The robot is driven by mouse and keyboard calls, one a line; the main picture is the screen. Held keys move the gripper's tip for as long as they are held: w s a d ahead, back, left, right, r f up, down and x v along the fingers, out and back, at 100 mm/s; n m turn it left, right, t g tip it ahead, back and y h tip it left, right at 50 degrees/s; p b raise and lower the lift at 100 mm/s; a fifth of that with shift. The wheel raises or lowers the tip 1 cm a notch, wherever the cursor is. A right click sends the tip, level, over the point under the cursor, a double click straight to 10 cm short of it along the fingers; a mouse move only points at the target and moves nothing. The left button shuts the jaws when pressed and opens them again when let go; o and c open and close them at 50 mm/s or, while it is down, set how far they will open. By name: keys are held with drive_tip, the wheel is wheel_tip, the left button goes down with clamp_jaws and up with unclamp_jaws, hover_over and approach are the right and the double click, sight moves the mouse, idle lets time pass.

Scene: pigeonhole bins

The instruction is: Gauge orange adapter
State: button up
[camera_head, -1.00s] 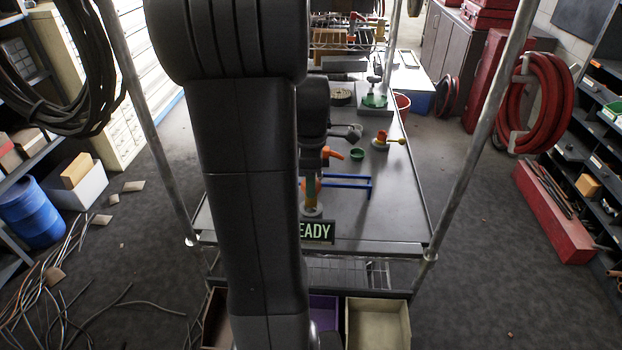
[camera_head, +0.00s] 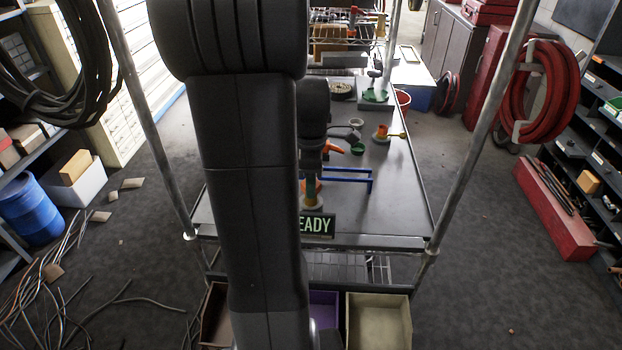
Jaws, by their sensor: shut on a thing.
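My gripper (camera_head: 312,176) points down over the left part of the grey table, partly hidden by my own dark arm. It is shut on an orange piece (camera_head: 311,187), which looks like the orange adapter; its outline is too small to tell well. I cannot tell whether the two touch.
Metal posts rise at both sides. Bins, including a beige one (camera_head: 379,318), sit below the front edge.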

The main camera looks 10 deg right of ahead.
drive_tip(key=shift+f, duration=0.2)
drive_tip(key=o, duration=1.2)
drive_tip(key=shift+r, duration=0.1)
wheel_tip(320, 180, up, 6)
drive_tip(key=p, duration=0.5)
wheel_tip(320, 180, up, 14)
drive_tip(key=shift+f+b, duration=0.2)
drive_tip(key=shift+b, duration=0.5)
